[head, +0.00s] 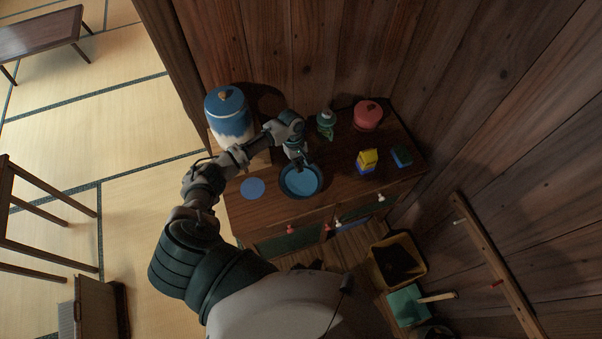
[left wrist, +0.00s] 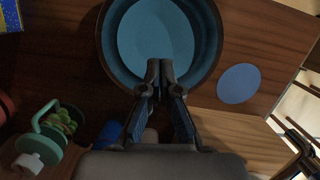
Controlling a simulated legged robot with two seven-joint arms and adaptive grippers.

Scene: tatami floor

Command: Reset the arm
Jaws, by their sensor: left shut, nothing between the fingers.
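My left gripper (head: 304,161) is over the cabinet top, at the back rim of a round dark bowl (head: 284,190) with a blue inside. In the left wrist view my left gripper (left wrist: 160,68) has its two fingertips together, with nothing between them, in front of the bowl's blue inside (left wrist: 125,40). My left arm reaches in from the lower left over the cabinet's left side. My right gripper is in neither view.
The wooden cabinet top (head: 335,185) holds a blue-and-white jar (head: 228,112), a blue disc (head: 252,188), a green item (head: 326,121), a red lidded pot (head: 367,114), a yellow-and-blue block (head: 367,160) and a dark green block (head: 402,156). A yellow bin (head: 415,275) stands on the floor. Wooden walls close the back and right.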

